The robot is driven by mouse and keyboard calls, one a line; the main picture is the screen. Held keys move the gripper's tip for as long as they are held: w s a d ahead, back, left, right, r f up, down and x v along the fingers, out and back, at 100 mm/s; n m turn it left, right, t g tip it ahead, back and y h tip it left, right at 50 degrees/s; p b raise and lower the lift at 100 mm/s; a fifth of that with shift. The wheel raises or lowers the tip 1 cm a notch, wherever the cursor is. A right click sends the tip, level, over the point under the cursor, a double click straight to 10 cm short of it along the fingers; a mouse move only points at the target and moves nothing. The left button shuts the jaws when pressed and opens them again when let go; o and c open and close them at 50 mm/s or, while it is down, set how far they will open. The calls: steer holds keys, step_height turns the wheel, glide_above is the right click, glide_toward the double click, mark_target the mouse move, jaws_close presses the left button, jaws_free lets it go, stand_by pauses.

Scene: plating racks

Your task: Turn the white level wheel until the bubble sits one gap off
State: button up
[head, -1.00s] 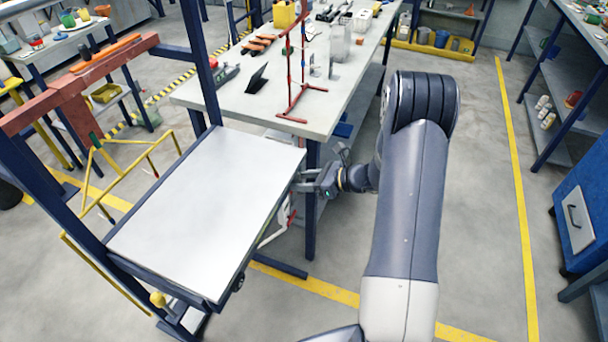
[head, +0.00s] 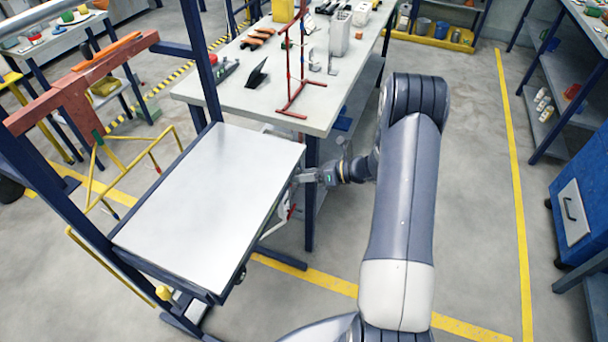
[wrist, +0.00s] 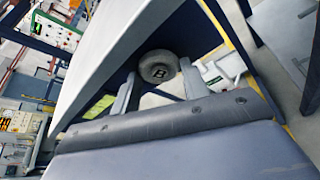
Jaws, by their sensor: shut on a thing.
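A round grey-white wheel marked "B" (wrist: 158,66) sits under the edge of a pale plate in the wrist view. My gripper (wrist: 159,88) has one finger on each side of this wheel and is shut on it. In the head view my gripper (head: 302,177) is at the right edge of the flat silver plate (head: 205,205); the wheel itself cannot be made out there. No level bubble can be clearly made out in either view, so its position cannot be told.
The plate sits in a dark blue frame (head: 205,70). A workbench (head: 335,108) with a red stand (head: 298,75) is just behind. A white part (wrist: 222,70) lies right of the wheel. A blue cabinet (head: 580,200) stands far right. Floor right of my arm is clear.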

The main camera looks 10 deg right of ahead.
steer(key=o, duration=0.7)
steer(key=b+v, duration=0.1)
steer(key=v, duration=1)
steer(key=shift+a, duration=0.1)
steer(key=x, duration=1)
steer(key=shift+w+a+f+p, duration=0.15)
steer(key=shift+w+a+p, duration=0.05)
steer(key=shift+a+p, duration=0.2)
steer(key=shift+d, duration=0.1)
